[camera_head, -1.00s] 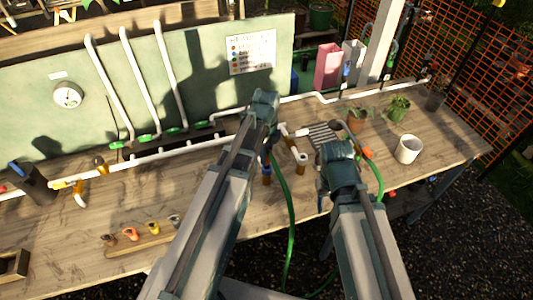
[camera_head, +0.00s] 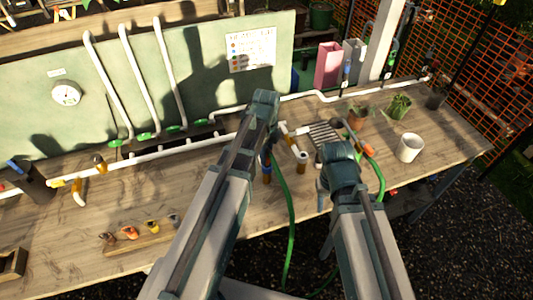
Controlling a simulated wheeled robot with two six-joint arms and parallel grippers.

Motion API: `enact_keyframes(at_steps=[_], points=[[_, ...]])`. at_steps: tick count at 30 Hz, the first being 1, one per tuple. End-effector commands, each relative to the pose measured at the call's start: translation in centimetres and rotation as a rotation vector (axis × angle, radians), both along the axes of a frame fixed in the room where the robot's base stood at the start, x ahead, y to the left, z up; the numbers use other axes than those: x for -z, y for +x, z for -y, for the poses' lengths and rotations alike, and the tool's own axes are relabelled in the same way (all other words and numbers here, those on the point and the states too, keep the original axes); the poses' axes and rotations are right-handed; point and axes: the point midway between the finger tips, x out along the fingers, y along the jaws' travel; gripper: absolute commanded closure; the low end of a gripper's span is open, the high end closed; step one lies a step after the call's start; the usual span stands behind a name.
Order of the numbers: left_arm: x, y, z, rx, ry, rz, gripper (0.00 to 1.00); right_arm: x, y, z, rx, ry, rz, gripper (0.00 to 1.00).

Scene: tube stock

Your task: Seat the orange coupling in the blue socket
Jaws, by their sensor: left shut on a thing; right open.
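An orange coupling (camera_head: 369,150) shows just right of my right gripper, at the upper end of a green hose (camera_head: 381,185). My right gripper (camera_head: 326,186) is open above the bench, its fingers partly hidden by its own wrist. My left gripper (camera_head: 265,135) is shut over the bench middle. Its fingertips are mostly hidden; the green hose runs down from right beside it, so it seems to hold the hose there. A blue part (camera_head: 266,160) shows just below it, above a brown-orange piece. I cannot tell whether this is the blue socket.
White pipes with a brown-ended stub (camera_head: 301,165) stand right of my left gripper. A grate (camera_head: 324,134), potted plants (camera_head: 399,106) and a white cup (camera_head: 410,148) are behind and to the right. A wooden rack (camera_head: 142,243) of coloured fittings lies front left. Bare wood surrounds it.

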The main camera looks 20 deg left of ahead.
Motion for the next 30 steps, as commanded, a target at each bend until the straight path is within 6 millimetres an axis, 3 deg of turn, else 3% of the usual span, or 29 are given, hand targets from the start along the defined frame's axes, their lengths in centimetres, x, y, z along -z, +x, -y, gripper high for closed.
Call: enact_keyframes(at_steps=[30], points=[[1.3,0.0,0.0,0.0,0.0,0.0,1.0,1.3,0.0,0.0,0.0,0.0,0.0,0.5]])
